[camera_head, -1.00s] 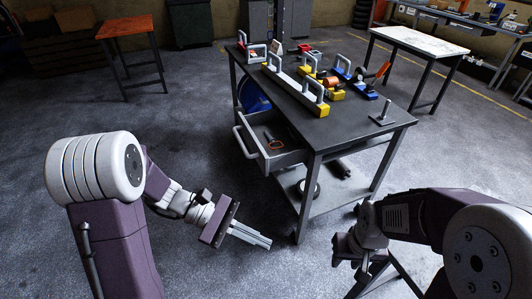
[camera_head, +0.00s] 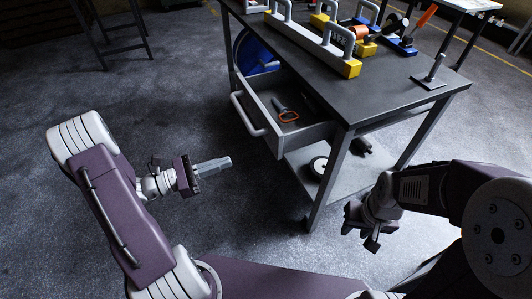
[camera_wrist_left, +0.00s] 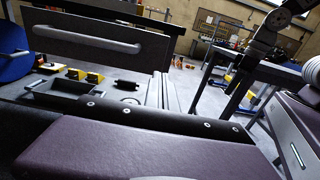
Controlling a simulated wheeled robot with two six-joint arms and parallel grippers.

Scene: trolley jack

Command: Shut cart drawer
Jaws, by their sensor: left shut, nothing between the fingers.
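The cart (camera_head: 400,85) stands at the centre right in the head view. Its drawer (camera_head: 290,137) is pulled out to the left, with an orange-handled tool inside. A pale bar handle (camera_head: 247,115) is on the drawer's front. The drawer front (camera_wrist_left: 130,45) and handle (camera_wrist_left: 85,39) also show in the left wrist view. My left gripper (camera_head: 228,162) is shut and empty, in front of and below the handle in the picture, apart from it. Its fingers show in the left wrist view (camera_wrist_left: 163,91). My right gripper (camera_head: 365,238) is right of the cart's near leg; its fingers are unclear.
The cart top carries yellow-ended bars (camera_head: 310,42), an orange-and-blue tool and a small upright post (camera_head: 432,72). A lower shelf (camera_head: 340,185) holds a round part. A blue round object (camera_head: 258,50) is behind the drawer. Floor left of the drawer is clear.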

